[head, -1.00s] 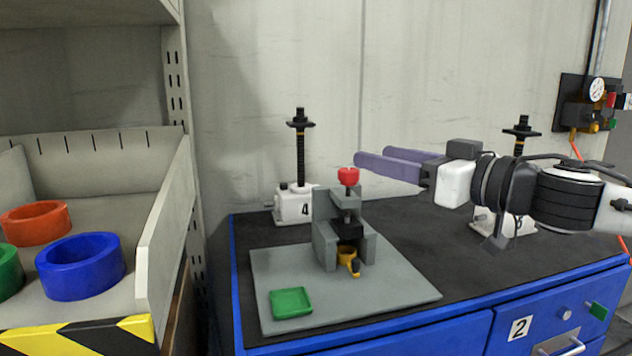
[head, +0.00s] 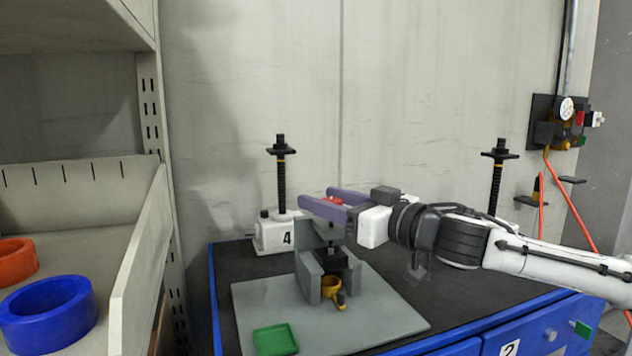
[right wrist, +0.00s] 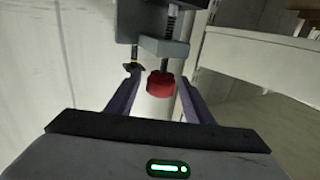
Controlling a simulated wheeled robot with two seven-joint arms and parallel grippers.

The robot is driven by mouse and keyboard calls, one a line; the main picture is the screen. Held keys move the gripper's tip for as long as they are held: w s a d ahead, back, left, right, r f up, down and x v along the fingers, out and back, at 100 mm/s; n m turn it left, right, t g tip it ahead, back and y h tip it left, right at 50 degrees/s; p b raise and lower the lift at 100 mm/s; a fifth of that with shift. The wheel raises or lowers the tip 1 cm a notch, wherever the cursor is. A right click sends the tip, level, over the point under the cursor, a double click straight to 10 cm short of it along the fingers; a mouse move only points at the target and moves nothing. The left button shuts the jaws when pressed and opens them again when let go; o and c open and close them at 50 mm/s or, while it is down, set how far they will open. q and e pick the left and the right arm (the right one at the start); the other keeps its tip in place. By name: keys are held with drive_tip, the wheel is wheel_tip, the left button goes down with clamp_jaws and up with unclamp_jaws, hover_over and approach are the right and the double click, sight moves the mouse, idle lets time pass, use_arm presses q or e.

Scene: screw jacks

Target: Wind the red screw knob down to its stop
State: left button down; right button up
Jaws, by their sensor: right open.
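The red screw knob (head: 333,200) sits on top of the grey press (head: 309,272), partly hidden behind a finger of my right gripper. My right gripper (head: 318,198) is open, with its two purple fingers on either side of the knob. In the right wrist view the red knob (right wrist: 160,84) lies between the spread fingers (right wrist: 157,98), with gaps to both, and the threaded screw (right wrist: 171,22) shows beyond it. My left gripper is not in view.
The press stands on a grey plate (head: 385,318) with a green tray (head: 275,339) at its front left. A white screw jack marked 4 (head: 272,235) stands behind. A shelf with a blue ring (head: 50,314) is at left.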

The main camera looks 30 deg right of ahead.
drive_tip(key=shift+w+a+p, duration=0.15)
drive_tip(key=shift+w+p, duration=0.15)
drive_tip(key=shift+w, duration=0.4)
drive_tip(key=shift+w+a+p, duration=0.15)
drive_tip(key=shift+w+p, duration=0.1)
drive_tip(key=shift+w, duration=0.45)
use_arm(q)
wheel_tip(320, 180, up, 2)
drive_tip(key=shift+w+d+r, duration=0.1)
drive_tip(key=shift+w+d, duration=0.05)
use_arm(e)
drive_tip(key=c, duration=1)
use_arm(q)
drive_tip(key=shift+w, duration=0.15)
use_arm(e)
drive_tip(key=shift+c, duration=0.2)
